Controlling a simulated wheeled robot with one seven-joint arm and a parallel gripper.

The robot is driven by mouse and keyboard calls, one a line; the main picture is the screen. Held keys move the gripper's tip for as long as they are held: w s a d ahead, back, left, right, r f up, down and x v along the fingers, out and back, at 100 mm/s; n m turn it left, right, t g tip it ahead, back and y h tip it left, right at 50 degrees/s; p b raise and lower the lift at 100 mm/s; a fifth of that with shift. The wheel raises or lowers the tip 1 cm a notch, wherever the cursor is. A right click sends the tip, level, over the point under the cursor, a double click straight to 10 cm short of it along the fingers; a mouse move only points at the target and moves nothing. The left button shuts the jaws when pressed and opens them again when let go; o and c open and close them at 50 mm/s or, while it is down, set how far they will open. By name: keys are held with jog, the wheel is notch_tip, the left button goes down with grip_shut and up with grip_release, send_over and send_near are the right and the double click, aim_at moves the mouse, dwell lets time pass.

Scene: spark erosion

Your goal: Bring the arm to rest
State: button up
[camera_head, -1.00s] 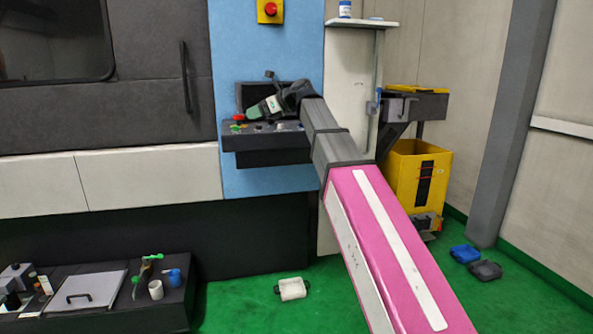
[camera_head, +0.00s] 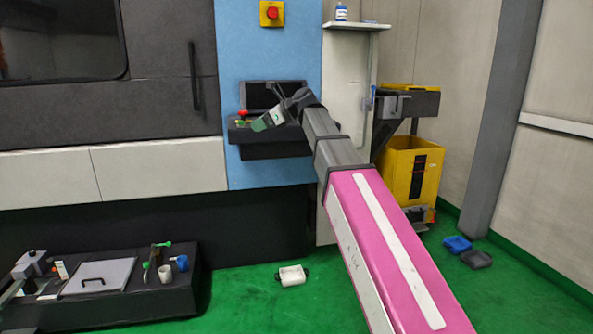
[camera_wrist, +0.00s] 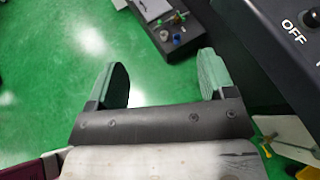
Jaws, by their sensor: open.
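My gripper (camera_wrist: 163,82) is open in the wrist view. Its two green-padded fingers stand apart with nothing between them, over the green floor. In the head view my gripper (camera_head: 262,122) is at the end of my pink and grey arm, in front of the control panel (camera_head: 268,150) on the blue machine front. Part of that panel is hidden behind the arm. In the wrist view a dark panel with an OFF switch (camera_wrist: 312,18) is close on the right of the gripper.
A dark low bench (camera_head: 150,308) with a lidded tray and small items stands at lower left. A white container (camera_head: 292,276) lies on the green floor. Open floor lies between.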

jog(key=s+d+f+n+h, duration=0.25)
jog(key=d+f, duration=0.25)
jog(key=f, duration=0.5)
jog(key=s+d+f+n+h, duration=0.1)
jog(key=d+f+n+h, duration=0.3)
jog(key=f, duration=0.7)
jog(key=s+d+f+n, duration=0.15)
jog(key=d+f, duration=0.35)
jog(key=f, duration=0.5)
jog(key=s+d+f+n+g+h, duration=0.1)
jog(key=s+d+f+n+h, duration=0.2)
jog(key=s+d+f+n, duration=0.3)
jog(key=s+d+f+n+g+h, duration=0.2)
jog(key=s+d+f+n, duration=0.4)
jog(key=s+d+f, duration=0.5)
notch_tip(320, 180, down, 6)
jog(key=shift+s+f+h, duration=0.15)
jog(key=shift+s+h, duration=0.15)
jog(key=shift+h, duration=0.15)
